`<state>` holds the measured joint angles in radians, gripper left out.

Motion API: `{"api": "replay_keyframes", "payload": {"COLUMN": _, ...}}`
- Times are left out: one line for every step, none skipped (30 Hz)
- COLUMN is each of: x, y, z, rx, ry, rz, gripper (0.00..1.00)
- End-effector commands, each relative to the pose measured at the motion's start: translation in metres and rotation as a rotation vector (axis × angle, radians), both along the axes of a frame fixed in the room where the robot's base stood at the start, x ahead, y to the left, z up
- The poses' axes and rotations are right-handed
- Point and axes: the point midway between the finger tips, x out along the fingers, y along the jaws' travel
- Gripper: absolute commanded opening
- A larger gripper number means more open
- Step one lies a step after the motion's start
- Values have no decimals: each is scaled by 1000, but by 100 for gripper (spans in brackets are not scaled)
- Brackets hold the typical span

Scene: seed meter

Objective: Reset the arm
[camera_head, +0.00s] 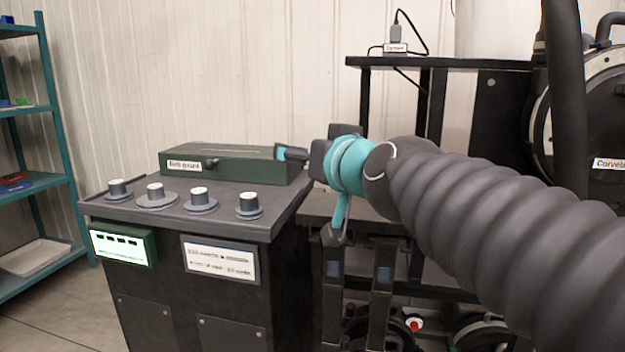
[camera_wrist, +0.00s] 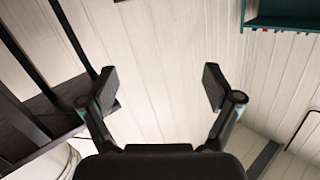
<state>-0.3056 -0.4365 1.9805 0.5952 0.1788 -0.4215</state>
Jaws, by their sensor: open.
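My gripper (camera_wrist: 160,88) shows in the wrist view with its two dark fingers spread wide and nothing between them. The wrist camera faces the white panelled wall. In the head view my arm reaches in from the right, and my gripper (camera_head: 308,160) is at the right end of the dark green box on the black cabinet. One finger lies near the box's right end in the picture; I cannot tell whether it touches.
The black cabinet (camera_head: 145,295) carries the green box (camera_head: 235,170), several grey knobs (camera_head: 199,196) and a lit green display (camera_head: 122,245). A teal shelf (camera_head: 55,180) stands left. A black rack (camera_head: 440,63) and round machine (camera_head: 605,130) stand right.

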Motion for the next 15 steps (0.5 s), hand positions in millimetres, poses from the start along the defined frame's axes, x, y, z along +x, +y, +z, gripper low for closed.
{"api": "replay_keyframes", "payload": {"x": -9, "y": -3, "z": -31, "rx": -28, "ry": 87, "rz": 15, "gripper": 90}}
{"api": "replay_keyframes", "payload": {"x": -15, "y": -5, "z": -49, "rx": -42, "ry": 142, "rz": 22, "gripper": 90}}
{"api": "replay_keyframes", "payload": {"x": -24, "y": -9, "z": -74, "rx": -62, "ry": 217, "rz": 27, "gripper": 90}}
{"api": "replay_keyframes", "payload": {"x": -31, "y": -13, "z": -92, "rx": -79, "ry": 271, "rz": 27, "gripper": 90}}
{"api": "replay_keyframes", "payload": {"x": -39, "y": -18, "z": -110, "rx": -95, "ry": 326, "rz": 26, "gripper": 90}}
{"api": "replay_keyframes", "payload": {"x": -50, "y": -25, "z": -133, "rx": -119, "ry": 396, "rz": 20, "gripper": 90}}
{"api": "replay_keyframes", "payload": {"x": -59, "y": -31, "z": -149, "rx": -135, "ry": 449, "rz": 13, "gripper": 90}}
{"api": "replay_keyframes", "payload": {"x": -68, "y": -37, "z": -165, "rx": -151, "ry": 499, "rz": 3, "gripper": 90}}
{"api": "replay_keyframes", "payload": {"x": -81, "y": -47, "z": -186, "rx": -175, "ry": 567, "rz": -12, "gripper": 90}}
{"api": "replay_keyframes", "payload": {"x": -91, "y": -55, "z": -202, "rx": -194, "ry": 616, "rz": -24, "gripper": 90}}
{"api": "replay_keyframes", "payload": {"x": -101, "y": -63, "z": -216, "rx": -213, "ry": 663, "rz": -39, "gripper": 90}}
{"api": "replay_keyframes", "payload": {"x": -115, "y": -74, "z": -235, "rx": -239, "ry": 725, "rz": -60, "gripper": 90}}
{"api": "replay_keyframes", "payload": {"x": -126, "y": -83, "z": -247, "rx": -259, "ry": 766, "rz": -77, "gripper": 90}}
{"api": "replay_keyframes", "payload": {"x": -137, "y": -91, "z": -260, "rx": -279, "ry": 805, "rz": -93, "gripper": 90}}
{"api": "replay_keyframes", "payload": {"x": -150, "y": -103, "z": -274, "rx": -307, "ry": 849, "rz": -114, "gripper": 90}}
